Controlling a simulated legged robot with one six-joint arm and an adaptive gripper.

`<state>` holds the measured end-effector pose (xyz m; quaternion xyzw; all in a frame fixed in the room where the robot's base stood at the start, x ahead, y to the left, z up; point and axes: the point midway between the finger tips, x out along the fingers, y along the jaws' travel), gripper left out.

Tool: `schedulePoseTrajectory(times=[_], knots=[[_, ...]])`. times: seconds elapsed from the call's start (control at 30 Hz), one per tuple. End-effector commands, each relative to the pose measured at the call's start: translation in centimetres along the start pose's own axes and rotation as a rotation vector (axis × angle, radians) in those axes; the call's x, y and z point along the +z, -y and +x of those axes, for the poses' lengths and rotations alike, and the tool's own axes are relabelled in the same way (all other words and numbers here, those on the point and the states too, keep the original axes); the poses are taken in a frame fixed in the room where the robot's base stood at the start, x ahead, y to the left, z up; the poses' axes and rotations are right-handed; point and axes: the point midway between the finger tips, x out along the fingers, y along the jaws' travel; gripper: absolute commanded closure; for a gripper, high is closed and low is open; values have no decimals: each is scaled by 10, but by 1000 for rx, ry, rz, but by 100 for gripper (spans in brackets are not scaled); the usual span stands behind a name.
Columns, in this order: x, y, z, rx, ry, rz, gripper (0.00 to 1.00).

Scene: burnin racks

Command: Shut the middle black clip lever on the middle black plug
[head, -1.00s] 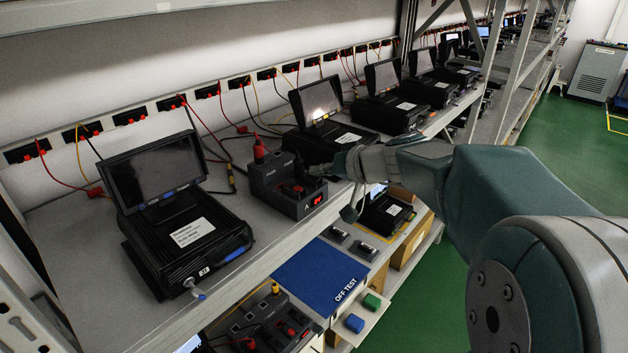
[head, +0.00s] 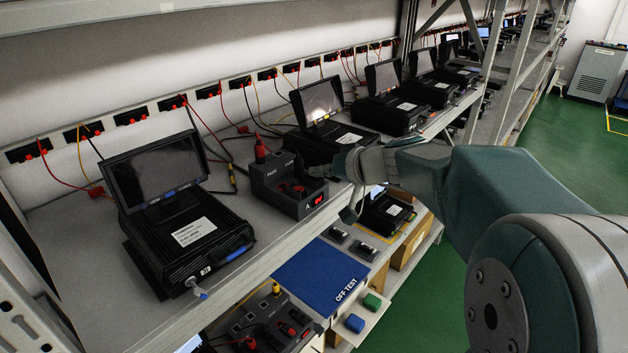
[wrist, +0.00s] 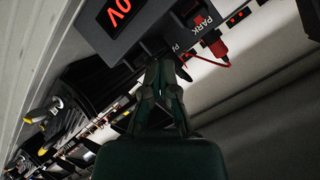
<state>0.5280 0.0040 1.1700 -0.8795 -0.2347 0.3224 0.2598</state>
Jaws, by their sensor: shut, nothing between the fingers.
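A dark grey test box (head: 288,205) stands on the shelf, with an orange-red display on its front. A red plug (head: 261,150) stands at its back left corner, and black and red parts sit in its recess. The middle black plug and its clip lever are too small and dark to tell apart. My gripper (head: 337,163) is at the right end of the box, near its top edge. In the wrist view my gripper (wrist: 163,65) has its fingertips together with nothing between them, close to the box edge below the PARK lettering. Whether they touch it, I cannot tell.
A black monitor unit (head: 185,235) stands left of the box, and another (head: 320,105) stands behind it. Red, yellow and black cables run along the wall. A blue OFF TEST mat (head: 318,275) lies on the lower level. The green floor (head: 420,300) is open at right.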

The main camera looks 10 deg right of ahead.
Motion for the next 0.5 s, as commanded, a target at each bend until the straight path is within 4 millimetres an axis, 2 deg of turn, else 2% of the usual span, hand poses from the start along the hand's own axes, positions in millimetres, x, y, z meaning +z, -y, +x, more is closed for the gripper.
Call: schedulePoseTrajectory(times=[0.5], knots=[[8, -6, 5, 6, 17, 8, 100]])
